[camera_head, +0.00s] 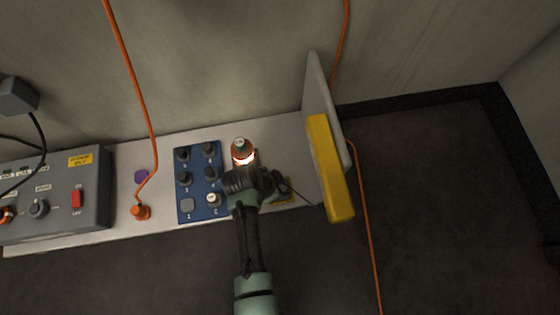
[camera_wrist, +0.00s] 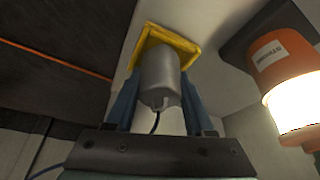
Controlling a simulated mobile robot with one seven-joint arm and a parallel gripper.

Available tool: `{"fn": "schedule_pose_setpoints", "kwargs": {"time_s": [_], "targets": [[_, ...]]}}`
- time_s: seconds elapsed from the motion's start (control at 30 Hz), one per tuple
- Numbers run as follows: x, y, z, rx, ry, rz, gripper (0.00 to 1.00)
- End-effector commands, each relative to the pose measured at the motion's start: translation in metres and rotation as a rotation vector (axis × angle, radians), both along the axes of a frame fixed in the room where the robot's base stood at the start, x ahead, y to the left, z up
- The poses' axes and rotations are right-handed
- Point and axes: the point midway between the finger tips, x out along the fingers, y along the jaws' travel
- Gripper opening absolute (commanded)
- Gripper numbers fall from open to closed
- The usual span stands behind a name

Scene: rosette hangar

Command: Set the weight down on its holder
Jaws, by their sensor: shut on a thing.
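The holder (camera_wrist: 190,47) is a yellow square piece right behind the far end of the weight. I cannot tell whether the weight touches it. In the head view, my gripper (camera_head: 268,186) is over the right part of the bench and hides the weight.
An orange lamp (camera_head: 243,152), lit, stands close to my gripper; it also shows in the wrist view (camera_wrist: 283,62). A blue panel with knobs (camera_head: 197,170) lies left, then a grey control box (camera_head: 60,195). An upright panel with a yellow edge (camera_head: 330,170) stands right.

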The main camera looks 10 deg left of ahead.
Motion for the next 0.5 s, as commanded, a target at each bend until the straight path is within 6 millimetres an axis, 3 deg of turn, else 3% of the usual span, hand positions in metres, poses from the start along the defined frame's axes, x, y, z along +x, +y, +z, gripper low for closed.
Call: {"fn": "schedule_pose_setpoints", "kwargs": {"time_s": [0.13, 0.17, 0.3, 0.37, 0.5], "targets": [[0.0019, -0.0002, 0.0017, -0.001, -0.005, 0.0, 0.0], [0.0019, -0.0002, 0.0017, -0.001, -0.005, 0.0, 0.55], [0.0014, -0.0001, 0.0012, -0.001, -0.004, 0.0, 0.8], [0.0011, -0.0001, 0.001, 0.0, -0.003, 0.001, 0.88], [0.0006, -0.0001, 0.0005, 0.0, -0.001, 0.0, 0.88]]}}
